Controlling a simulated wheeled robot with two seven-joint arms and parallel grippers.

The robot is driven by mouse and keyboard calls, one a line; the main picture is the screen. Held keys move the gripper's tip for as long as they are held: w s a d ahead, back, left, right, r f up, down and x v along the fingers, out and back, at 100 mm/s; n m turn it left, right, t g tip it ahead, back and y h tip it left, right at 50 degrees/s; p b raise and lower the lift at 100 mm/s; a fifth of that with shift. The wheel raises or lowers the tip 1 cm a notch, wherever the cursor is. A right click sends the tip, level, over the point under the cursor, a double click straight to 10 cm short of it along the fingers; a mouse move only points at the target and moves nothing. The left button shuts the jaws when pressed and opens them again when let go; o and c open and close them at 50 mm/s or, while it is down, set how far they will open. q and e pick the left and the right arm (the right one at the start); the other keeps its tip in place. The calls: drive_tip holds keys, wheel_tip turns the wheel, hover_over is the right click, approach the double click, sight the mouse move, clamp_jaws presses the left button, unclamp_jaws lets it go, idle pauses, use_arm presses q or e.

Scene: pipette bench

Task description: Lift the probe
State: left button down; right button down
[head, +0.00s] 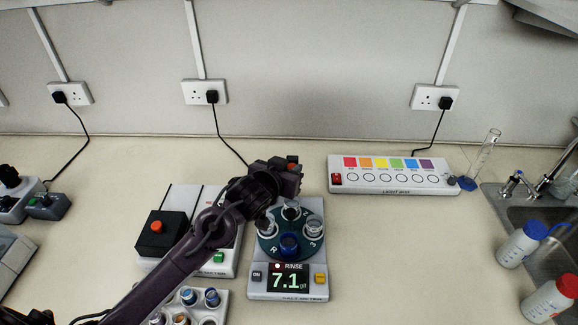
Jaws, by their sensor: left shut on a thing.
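My left gripper (284,176), dark purple, is above the back edge of the meter (292,293). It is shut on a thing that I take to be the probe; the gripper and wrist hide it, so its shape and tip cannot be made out. The meter has a dark green round plate (272,249) with several small cups, one of them blue (289,246). Its display (289,279) reads RINSE and 7.1. My right gripper is not in view.
A white box with a black block (160,236) and orange button stands left of the meter, partly behind my arm. A rack of small vials (218,312) is at the front. The light box (392,179) is at the back right, beside a glass cylinder (487,153) and sink (530,215).

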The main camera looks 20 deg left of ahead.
use_arm(q)
drive_tip(key=shift+r, duration=0.25)
drive_tip(key=c, duration=1.4)
unclamp_jaws()
drive_tip(key=shift+r, duration=0.1)
drive_tip(key=shift+o, duration=0.8)
drive_tip(key=b+v, duration=0.1)
drive_tip(key=v, duration=0.6)
drive_tip(key=shift+s+b, duration=0.4)
drive_tip(key=shift+a, duration=0.1)
drive_tip(key=shift+s, duration=0.1)
